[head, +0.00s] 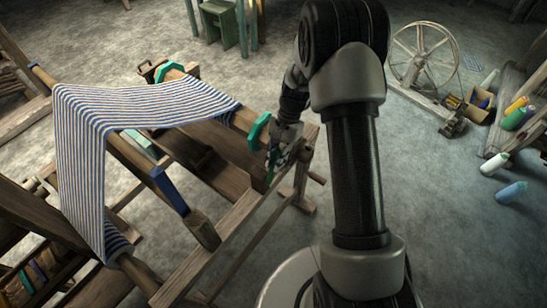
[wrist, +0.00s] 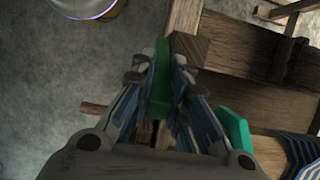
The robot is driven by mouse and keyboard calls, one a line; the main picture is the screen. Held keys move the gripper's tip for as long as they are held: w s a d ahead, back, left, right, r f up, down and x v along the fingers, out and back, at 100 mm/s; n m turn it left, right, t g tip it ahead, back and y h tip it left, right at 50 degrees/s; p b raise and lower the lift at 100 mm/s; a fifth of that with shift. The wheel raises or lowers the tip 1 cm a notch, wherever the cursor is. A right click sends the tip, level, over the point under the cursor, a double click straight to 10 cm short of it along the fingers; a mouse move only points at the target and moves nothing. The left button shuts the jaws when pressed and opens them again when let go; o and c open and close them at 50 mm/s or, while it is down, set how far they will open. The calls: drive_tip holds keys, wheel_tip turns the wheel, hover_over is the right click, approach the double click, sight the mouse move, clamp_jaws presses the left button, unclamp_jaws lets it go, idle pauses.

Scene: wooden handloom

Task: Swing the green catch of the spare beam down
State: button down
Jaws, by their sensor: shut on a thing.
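The green catch (wrist: 161,75) stands between my fingertips in the wrist view, beside a wooden block on the loom frame. My gripper (wrist: 160,64) is shut on it, one finger on each side. In the head view my gripper (head: 279,148) is at the right end of the cloth beam, and the catch is mostly hidden by the fingers. The beam's teal flange (head: 259,132) is just left of my gripper. It also shows in the wrist view (wrist: 236,135), right of my fingers and apart from the catch.
Striped cloth (head: 150,105) hangs over the loom's beams. A wooden side rail (head: 235,215) runs below my gripper. The grey floor between is clear.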

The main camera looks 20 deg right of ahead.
drive_tip(key=shift+w+d+f+g+y, duration=0.4)
drive_tip(key=shift+d+g+y, duration=0.1)
drive_tip(key=shift+g+y, duration=0.15)
drive_tip(key=c, duration=1.6)
unclamp_jaws()
drive_tip(key=shift+o, duration=0.2)
drive_tip(key=shift+r, duration=0.1)
drive_tip(key=v, duration=1.2)
drive_tip(key=shift+d, duration=0.1)
